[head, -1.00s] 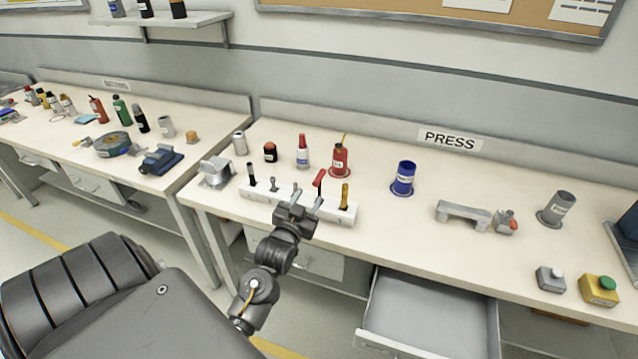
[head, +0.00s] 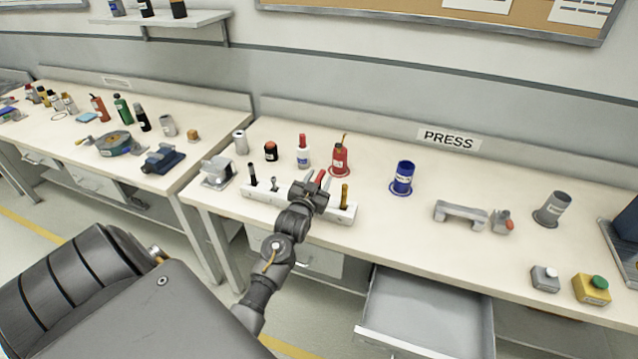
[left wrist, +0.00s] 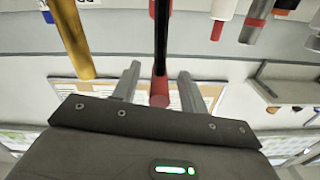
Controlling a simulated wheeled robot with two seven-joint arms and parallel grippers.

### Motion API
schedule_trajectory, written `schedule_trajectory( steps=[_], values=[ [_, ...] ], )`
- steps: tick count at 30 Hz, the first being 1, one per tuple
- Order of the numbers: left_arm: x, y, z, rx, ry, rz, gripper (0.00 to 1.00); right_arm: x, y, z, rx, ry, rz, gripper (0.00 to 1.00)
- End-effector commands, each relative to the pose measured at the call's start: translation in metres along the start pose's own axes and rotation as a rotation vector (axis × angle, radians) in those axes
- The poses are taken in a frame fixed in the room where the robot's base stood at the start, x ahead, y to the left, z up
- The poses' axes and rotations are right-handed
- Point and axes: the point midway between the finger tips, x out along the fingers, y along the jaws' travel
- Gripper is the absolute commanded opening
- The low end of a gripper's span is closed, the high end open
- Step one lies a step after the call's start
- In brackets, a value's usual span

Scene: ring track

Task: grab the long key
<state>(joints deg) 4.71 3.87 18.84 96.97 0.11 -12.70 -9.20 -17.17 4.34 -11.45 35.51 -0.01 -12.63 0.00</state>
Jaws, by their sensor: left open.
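A white tool rack (head: 262,201) stands at the front of the bench with several upright tools in it. My left gripper (head: 318,178) is over the rack, open, at a tool with a red top (head: 321,175), which I take for the long key. In the left wrist view this tool shows as a dark shaft with a red end (left wrist: 160,99), between the two open fingers (left wrist: 157,82) and with gaps on both sides. The gripper hides its lower part in the head view. My right gripper is not in view.
A yellow-handled tool (head: 344,194) stands close to the right of the gripper. A black-handled tool (head: 252,174) and a small grey one (head: 274,184) stand to the left. Bottles and a red can (head: 340,158) are behind. An open drawer (head: 425,312) juts out below.

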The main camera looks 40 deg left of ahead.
Motion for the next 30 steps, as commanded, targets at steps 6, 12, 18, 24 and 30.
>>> schedule_trajectory(
  steps=[6, 12, 18, 24, 30],
  values=[
    [0.000, 0.000, 0.000, 0.000, 0.000, 0.000, 0.30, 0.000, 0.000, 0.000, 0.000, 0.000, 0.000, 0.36],
    [-0.001, 0.000, 0.000, -0.001, 0.000, 0.000, 0.04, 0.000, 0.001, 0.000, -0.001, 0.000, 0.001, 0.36],
    [-0.001, 0.000, 0.000, -0.001, 0.001, -0.001, 0.00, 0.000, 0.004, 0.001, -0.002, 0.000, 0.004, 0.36],
    [0.000, -0.001, -0.003, -0.001, 0.002, -0.001, 0.00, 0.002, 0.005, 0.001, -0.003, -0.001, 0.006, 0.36],
    [0.000, -0.004, -0.021, -0.001, 0.006, -0.002, 0.00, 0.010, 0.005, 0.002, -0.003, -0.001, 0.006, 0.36]
  ],
)
